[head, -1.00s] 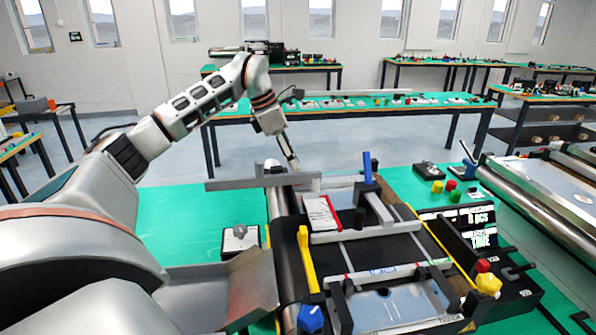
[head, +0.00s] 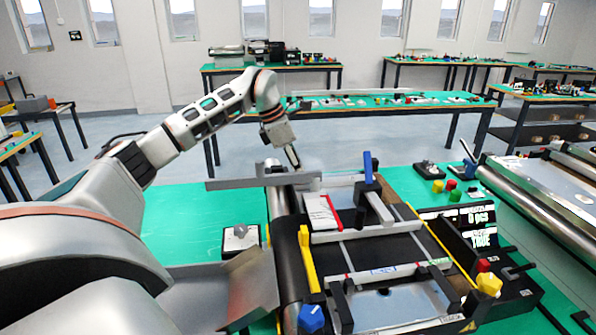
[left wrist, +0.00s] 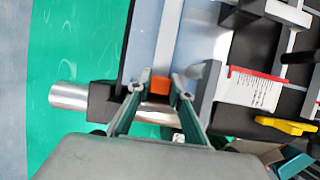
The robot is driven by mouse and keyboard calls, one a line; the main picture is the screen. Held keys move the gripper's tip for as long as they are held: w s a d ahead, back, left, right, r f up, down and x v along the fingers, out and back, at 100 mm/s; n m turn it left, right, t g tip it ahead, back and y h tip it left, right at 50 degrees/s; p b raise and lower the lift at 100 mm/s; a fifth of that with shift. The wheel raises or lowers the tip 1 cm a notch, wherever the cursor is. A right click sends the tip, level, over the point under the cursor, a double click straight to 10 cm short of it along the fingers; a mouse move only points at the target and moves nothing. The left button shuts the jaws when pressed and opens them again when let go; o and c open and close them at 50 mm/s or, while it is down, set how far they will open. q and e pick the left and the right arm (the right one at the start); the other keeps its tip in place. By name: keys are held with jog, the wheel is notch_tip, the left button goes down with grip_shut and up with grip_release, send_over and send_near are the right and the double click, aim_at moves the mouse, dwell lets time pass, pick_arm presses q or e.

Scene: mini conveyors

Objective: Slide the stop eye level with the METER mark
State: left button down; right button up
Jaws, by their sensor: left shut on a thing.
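My left gripper (head: 294,158) reaches down over the far left end of the conveyor (head: 291,235). In the left wrist view its two fingers (left wrist: 161,78) are shut on a small orange block (left wrist: 160,86), which seems to be the stop eye. The block's lower part and mount are hidden by the fingers. A white scale card (head: 316,213) with a red edge lies to the right of the gripper; it also shows in the left wrist view (left wrist: 252,91). Its marks are too small to read, so I cannot tell which is METER. My right gripper is not in view.
The green table top (head: 190,225) is mostly clear at left.

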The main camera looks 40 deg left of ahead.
aim_at(333, 180)
pick_arm(q)
jog(key=w+d, duration=0.1)
jog(key=w, duration=0.1)
jog(key=w+d, duration=0.4)
jog(key=shift+w, duration=0.25)
jog(key=c, duration=1.8)
grip_release()
jog(key=v, duration=1.2)
